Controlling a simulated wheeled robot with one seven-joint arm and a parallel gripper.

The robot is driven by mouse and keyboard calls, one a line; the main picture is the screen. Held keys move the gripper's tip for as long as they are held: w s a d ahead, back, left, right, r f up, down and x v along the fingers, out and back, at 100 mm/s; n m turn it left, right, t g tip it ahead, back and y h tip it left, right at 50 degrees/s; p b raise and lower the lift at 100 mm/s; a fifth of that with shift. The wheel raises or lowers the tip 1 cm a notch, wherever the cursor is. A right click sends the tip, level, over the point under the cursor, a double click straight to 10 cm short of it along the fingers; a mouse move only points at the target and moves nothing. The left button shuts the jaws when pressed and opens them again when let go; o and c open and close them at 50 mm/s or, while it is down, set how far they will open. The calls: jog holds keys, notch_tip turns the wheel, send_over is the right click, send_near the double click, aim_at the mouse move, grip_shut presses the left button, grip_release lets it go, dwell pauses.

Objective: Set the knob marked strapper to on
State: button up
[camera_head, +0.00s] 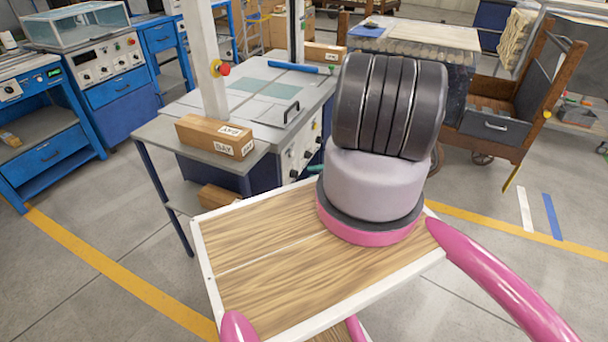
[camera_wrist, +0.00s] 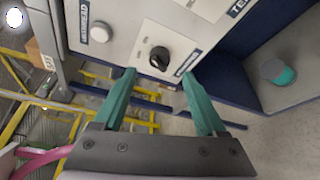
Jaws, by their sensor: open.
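In the wrist view a black rotary knob (camera_wrist: 159,58) sits on a light grey control panel (camera_wrist: 135,40), with a dark label (camera_wrist: 188,62) beside it whose small tilted text I cannot read with certainty. My gripper (camera_wrist: 158,74) has two teal fingers spread apart, with nothing between them. The tips are just short of the knob in the picture, one to either side; I see no contact. In the head view the panel (camera_head: 300,155) is on the side of a grey-topped machine table (camera_head: 255,85), partly hidden behind my arm.
A pale round knob (camera_wrist: 100,32) with its own label is left of the black one. A round grey and teal thing (camera_wrist: 280,72) lies in the recess at right. A cardboard box (camera_head: 215,137) marked BAY stands on the machine's table. Blue workbenches (camera_head: 100,75) are at left.

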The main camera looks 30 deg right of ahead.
jog(key=shift+v, duration=2.2)
